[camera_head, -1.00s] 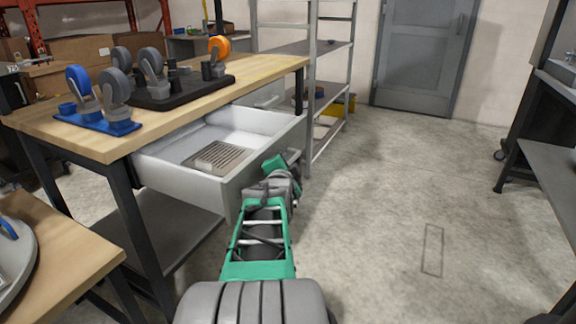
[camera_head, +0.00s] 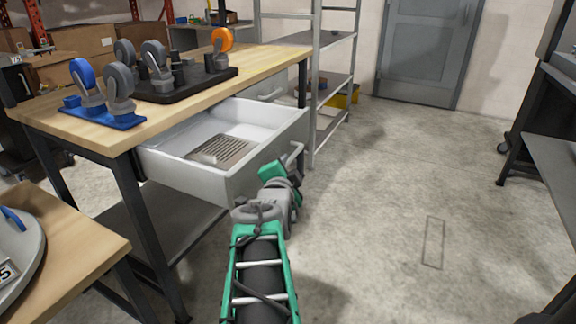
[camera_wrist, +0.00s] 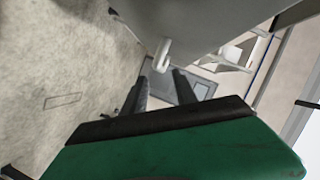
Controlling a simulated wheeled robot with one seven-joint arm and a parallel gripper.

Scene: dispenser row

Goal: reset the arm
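My arm (camera_head: 258,270) reaches forward from the bottom of the head view, green and grey, up to the front of the open drawer (camera_head: 210,185). My gripper (camera_wrist: 160,80) shows in the wrist view as two dark fingers standing apart with nothing held between them. The drawer's pale handle (camera_wrist: 162,55) appears just beyond the fingertips, in line with the gap. In the head view the handle (camera_head: 293,155) is beside the wrist, and the fingers are mostly hidden there. I cannot tell whether the fingers touch the handle.
Tape dispensers stand on a blue base (camera_head: 105,115) and a black base (camera_head: 190,87). A metal shelf (camera_head: 325,95) stands behind. Floor (camera_head: 380,190) on the right is clear.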

